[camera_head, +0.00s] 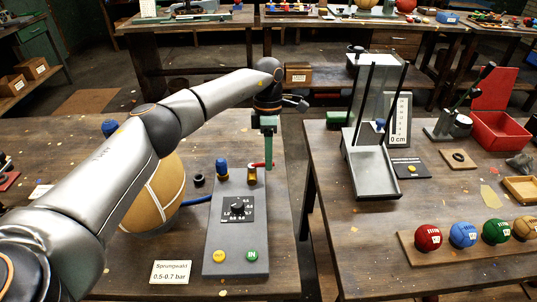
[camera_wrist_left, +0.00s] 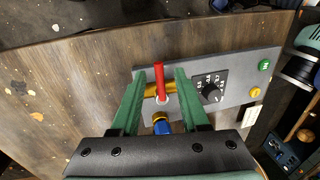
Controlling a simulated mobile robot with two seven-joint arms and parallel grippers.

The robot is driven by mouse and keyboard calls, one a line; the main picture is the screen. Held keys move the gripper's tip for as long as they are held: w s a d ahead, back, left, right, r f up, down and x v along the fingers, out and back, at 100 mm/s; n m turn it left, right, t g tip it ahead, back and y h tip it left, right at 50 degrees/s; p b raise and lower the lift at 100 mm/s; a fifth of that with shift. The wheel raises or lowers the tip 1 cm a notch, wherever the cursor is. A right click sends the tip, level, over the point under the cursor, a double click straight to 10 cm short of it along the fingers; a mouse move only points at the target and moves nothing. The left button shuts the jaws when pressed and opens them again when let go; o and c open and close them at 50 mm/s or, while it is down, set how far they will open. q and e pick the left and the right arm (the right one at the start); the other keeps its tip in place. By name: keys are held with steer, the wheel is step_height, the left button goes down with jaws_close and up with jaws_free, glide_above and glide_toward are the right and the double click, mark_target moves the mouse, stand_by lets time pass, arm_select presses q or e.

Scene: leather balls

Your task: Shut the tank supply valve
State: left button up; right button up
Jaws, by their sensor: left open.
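The valve is a brass fitting (camera_head: 252,175) with a red lever (camera_head: 263,164), at the far right corner of the grey control box (camera_head: 236,212). In the left wrist view the red lever (camera_wrist_left: 159,78) appears to lie across the brass body (camera_wrist_left: 152,90). My left gripper (camera_head: 268,163) hangs over that corner, fingers pointing down. In the left wrist view its green fingers (camera_wrist_left: 160,74) are open, one on each side of the lever. A visible gap separates them from it; their exact height is hard to tell. My right gripper is not in view.
A blue fitting (camera_head: 222,169) stands beside the valve. The box also has a dial (camera_head: 237,207), a yellow button (camera_head: 219,257) and a green button (camera_head: 252,254). A brown leather ball (camera_head: 165,195) is partly behind my left arm. A gap separates the two tables.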

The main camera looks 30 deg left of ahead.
arm_select(q)
step_height(320, 180, up, 12)
steer(key=w+a, duration=0.1)
steer(key=w, duration=0.1)
steer(key=shift+r, duration=0.15)
steer(key=shift+a, duration=0.1)
stand_by(0.7)
